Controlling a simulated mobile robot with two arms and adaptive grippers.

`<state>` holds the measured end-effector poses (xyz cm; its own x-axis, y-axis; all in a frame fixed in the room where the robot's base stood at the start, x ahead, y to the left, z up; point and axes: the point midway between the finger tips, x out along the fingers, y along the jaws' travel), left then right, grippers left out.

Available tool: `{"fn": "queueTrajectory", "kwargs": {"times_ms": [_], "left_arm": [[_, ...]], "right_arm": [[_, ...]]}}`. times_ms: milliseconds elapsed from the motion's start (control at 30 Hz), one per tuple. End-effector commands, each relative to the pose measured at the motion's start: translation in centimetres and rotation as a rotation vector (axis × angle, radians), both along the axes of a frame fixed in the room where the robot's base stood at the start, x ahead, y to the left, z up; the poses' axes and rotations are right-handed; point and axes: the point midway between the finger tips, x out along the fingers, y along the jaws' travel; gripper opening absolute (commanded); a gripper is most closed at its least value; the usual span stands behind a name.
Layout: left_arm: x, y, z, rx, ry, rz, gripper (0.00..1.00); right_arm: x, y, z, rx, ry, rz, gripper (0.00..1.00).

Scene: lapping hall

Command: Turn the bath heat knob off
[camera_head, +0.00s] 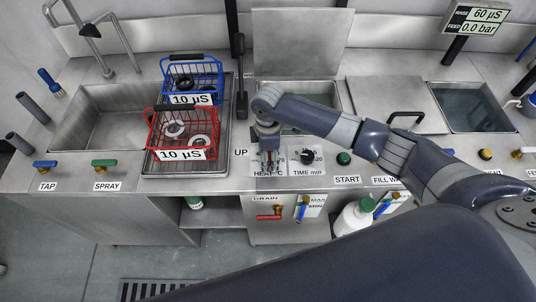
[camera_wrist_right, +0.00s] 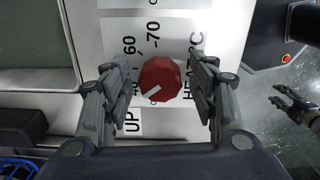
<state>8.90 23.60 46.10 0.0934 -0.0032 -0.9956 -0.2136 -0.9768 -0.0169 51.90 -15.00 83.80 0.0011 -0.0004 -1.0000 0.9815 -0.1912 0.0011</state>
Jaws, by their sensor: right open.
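The bath heat knob (camera_wrist_right: 160,79) is a red faceted knob on a white scale plate in the right wrist view. Its white pointer mark aims down and left. The numbers 60 and 70 show beside it; part of the scale and the HEAT °C lettering are covered. My right gripper (camera_wrist_right: 160,84) is open, with one finger on each side of the knob and a narrow gap at each side. In the head view my right gripper (camera_head: 269,160) hangs over the heat plate and hides the knob. My left gripper (camera_wrist_right: 286,103) shows at the wrist view's right edge, fingers apart.
Left of the heat plate stand a red basket (camera_head: 182,133) and a blue basket (camera_head: 192,80) on a tray. The time knob (camera_head: 307,156) and green START button (camera_head: 344,158) are close on the right. Below are the red drain valve (camera_head: 270,215) and a white bottle (camera_head: 354,218).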

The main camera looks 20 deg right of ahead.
Motion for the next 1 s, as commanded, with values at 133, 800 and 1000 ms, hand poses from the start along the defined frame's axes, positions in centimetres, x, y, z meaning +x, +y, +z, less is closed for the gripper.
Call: {"fn": "queueTrajectory", "kwargs": {"times_ms": [133, 800, 1000], "left_arm": [[0.0, -0.1, 0.0, -0.001, 0.0, 0.0, 0.4], [-0.1, -0.1, 0.7, -0.001, 0.002, 0.001, 0.4], [-0.1, -0.1, 1.5, -0.001, 0.002, 0.001, 0.4]], "right_arm": [[0.0, 0.0, 0.0, 0.0, 0.0, 0.0, 0.49], [0.0, 0.0, 0.2, -0.001, 0.002, 0.091, 0.1], [-0.1, 0.0, 0.2, 0.0, 0.002, 0.234, 0.1]]}}
